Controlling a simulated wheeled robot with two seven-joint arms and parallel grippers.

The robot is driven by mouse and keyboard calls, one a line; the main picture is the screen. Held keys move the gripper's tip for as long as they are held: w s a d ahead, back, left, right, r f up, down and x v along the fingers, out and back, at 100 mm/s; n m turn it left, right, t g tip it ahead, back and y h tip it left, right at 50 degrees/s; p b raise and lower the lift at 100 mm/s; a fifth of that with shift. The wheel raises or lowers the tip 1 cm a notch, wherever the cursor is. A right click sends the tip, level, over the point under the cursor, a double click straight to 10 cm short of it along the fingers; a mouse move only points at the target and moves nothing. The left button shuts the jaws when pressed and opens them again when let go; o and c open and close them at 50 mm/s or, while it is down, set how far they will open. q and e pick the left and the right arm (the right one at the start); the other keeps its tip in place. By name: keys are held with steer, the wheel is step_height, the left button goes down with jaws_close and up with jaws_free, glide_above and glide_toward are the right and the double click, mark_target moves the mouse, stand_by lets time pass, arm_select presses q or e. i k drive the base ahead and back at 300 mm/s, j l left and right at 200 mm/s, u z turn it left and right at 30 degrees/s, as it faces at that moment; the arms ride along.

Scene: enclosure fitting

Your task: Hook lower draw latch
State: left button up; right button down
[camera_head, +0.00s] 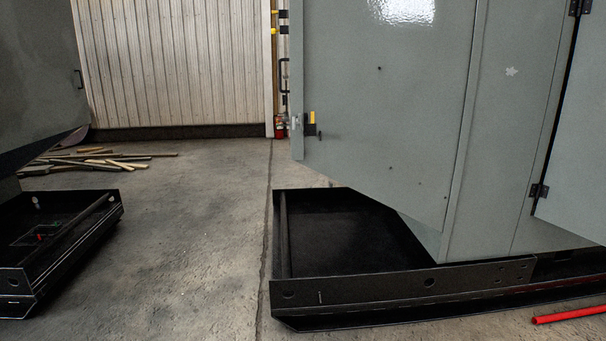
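A grey enclosure (400,90) with large door panels fills the right of the head view. Its left panel reaches down close to the black base frame (350,297). Small light metal hardware (297,121) sits on the panel's left edge. A small pale plate (301,155) is lower on the same edge. I cannot tell whether either is part of the lower draw latch, or whether any latch is hooked. Neither of my grippers is in view.
A second black base frame (62,235) stands on the left under another grey cabinet (38,70). Wood scraps (95,160) lie on the floor behind it. A red bar (570,314) lies at the lower right. Concrete floor (195,230) between the frames is clear.

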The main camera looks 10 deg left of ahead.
mark_target(295, 120)
steer(key=i+j+u, duration=0.35)
steer(key=i, duration=0.25)
steer(key=i+u, duration=0.3)
steer(key=i, duration=0.25)
steer(key=i+u, duration=0.35)
steer(key=i, duration=0.3)
steer(key=i+j+z, duration=0.1)
steer(key=i, duration=0.35)
steer(key=j, duration=0.1)
